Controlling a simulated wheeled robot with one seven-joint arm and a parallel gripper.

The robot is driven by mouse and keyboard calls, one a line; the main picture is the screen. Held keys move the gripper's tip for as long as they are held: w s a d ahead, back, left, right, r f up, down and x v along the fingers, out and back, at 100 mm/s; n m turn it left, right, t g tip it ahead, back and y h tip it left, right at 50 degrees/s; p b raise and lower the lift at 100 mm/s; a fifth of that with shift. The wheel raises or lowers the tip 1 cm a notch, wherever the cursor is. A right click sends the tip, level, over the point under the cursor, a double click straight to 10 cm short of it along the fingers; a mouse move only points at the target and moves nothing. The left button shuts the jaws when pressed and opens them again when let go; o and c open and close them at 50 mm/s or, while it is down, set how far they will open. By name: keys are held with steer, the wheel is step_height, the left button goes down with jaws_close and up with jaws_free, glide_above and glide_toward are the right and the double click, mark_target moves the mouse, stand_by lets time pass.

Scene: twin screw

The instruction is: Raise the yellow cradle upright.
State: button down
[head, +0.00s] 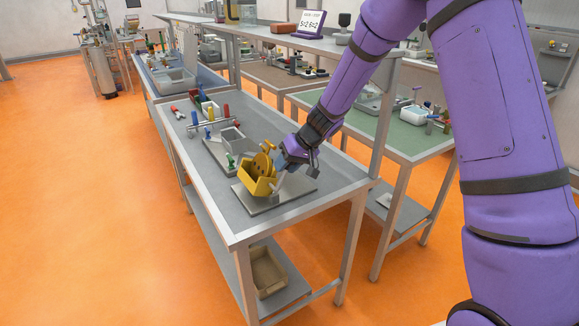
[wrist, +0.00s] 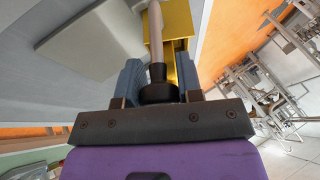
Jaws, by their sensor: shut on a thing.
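The yellow cradle (head: 257,187) sits tilted on a grey base plate (head: 247,207) at the near part of the workbench. A round yellow part shows behind its open box. My gripper (head: 283,161) is at the cradle's right side. In the wrist view, my gripper (wrist: 158,78) has its two blue-grey fingers on either side of a pale rod with a dark knob (wrist: 158,92), and it is shut on that knob. The rod runs forward alongside the yellow cradle (wrist: 178,28).
A raised shelf (head: 290,42) runs along the bench's far side. A tan bin (head: 267,271) sits on the lower shelf. The bench's front left corner is clear.

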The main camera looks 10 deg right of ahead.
steer(key=shift+s+a+t+h, duration=0.1)
steer(key=shift+s+a+h, duration=0.25)
steer(key=shift+a, duration=0.55)
steer(key=shift+s+a+t+h, duration=0.1)
steer(key=shift+s+a+h, duration=0.25)
steer(key=shift+a, duration=0.55)
steer(key=shift+s+a+t+h, duration=0.15)
steer(key=shift+a+h, duration=0.25)
steer(key=shift+a, duration=0.5)
steer(key=shift+s+a, duration=0.1)
steer(key=shift+a, duration=0.1)
steer(key=c, duration=0.8)
jaws_free()
steer(key=v, duration=1)
steer(key=shift+s+d+r, duration=0.1)
steer(key=shift+d+r, duration=0.05)
steer(key=shift+r, duration=0.25)
